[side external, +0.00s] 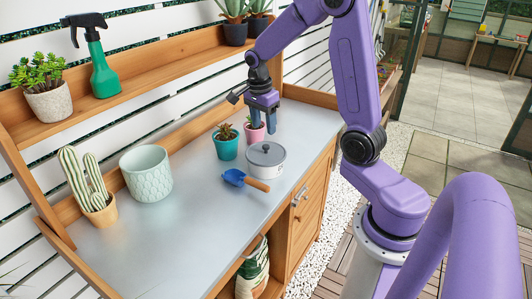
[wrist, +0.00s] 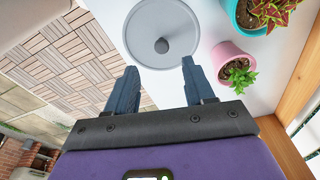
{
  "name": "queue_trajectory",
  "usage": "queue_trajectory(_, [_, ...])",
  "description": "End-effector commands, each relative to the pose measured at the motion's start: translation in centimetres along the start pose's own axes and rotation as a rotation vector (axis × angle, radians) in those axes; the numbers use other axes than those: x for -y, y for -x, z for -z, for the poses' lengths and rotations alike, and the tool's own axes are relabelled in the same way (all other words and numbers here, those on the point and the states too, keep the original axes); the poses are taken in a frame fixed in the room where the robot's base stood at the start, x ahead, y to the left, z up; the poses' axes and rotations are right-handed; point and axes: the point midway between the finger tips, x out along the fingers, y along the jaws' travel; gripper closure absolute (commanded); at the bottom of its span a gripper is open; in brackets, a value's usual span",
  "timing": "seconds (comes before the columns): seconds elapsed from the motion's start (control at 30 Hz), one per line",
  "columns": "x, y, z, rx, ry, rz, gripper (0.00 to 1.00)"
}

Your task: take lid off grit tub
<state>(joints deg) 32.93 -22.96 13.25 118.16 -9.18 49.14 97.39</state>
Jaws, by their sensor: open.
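The grit tub (side external: 264,166) is a round, pale grey tub standing on the bench top. Its grey lid (side external: 266,152) is on it, with a dark round knob in the middle. In the wrist view the lid (wrist: 180,30) shows from above, with its knob beyond my fingertips. My gripper (side external: 264,120) is open and empty, above the bench on the far side of the tub. In the wrist view my gripper's two fingers (wrist: 160,68) are spread apart, the lid's near edge showing between them.
A pink pot (side external: 255,133) stands close by my gripper and a teal pot (side external: 226,146) left of the tub. A blue trowel (side external: 235,178) lies in front of the tub. A pale green planter (side external: 146,174) and a potted cactus (side external: 97,200) stand farther left. The front bench top is clear.

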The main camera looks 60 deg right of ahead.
Motion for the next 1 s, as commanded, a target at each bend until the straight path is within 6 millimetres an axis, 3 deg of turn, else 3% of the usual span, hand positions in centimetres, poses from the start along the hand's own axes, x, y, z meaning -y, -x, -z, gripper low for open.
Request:
queue_trajectory(0.7, [0.2, -7.3, 0.2, 0.000, 0.001, -0.002, 0.47])
queue_trajectory(1.0, [0.3, -7.7, 0.2, 0.000, 0.001, 0.001, 0.47])
